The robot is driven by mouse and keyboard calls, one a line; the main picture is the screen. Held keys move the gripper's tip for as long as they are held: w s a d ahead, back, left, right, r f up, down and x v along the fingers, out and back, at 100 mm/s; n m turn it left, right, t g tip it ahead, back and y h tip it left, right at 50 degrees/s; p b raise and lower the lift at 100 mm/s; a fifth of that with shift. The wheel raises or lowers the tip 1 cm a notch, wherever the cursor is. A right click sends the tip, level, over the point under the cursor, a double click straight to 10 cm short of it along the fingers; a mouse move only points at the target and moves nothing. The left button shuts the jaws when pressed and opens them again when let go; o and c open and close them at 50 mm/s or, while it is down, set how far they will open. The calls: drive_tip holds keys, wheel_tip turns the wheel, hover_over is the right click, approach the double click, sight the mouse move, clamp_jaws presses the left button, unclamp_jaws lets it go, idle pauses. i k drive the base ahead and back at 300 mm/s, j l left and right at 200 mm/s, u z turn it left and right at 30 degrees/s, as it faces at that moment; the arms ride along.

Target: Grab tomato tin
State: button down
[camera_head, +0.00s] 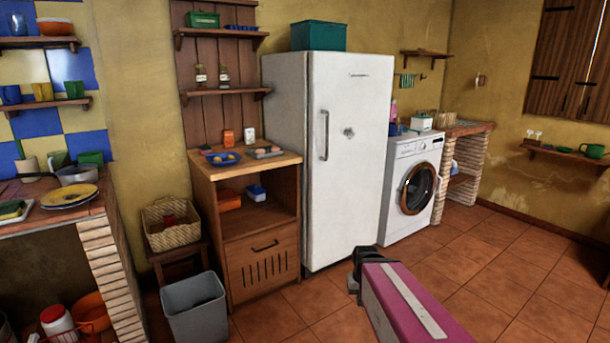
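I cannot pick out a tomato tin for certain. A small dark red item (168,218) sits in the wicker basket (160,240) on a low stool, left of the wooden cabinet. It is too small to tell what it is. A magenta part of my arm with a pale strip and a dark end reaches in from the bottom, in front of the fridge. I see no gripper fingers.
A wooden cabinet (262,265) holds a blue bowl (222,158) and small boxes. A grey bin (195,308) stands in front. The white fridge (350,130) and washing machine (400,165) stand to its right. Tiled floor (500,270) is open at the right.

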sight(169, 219)
drive_tip(key=u, duration=1.35)
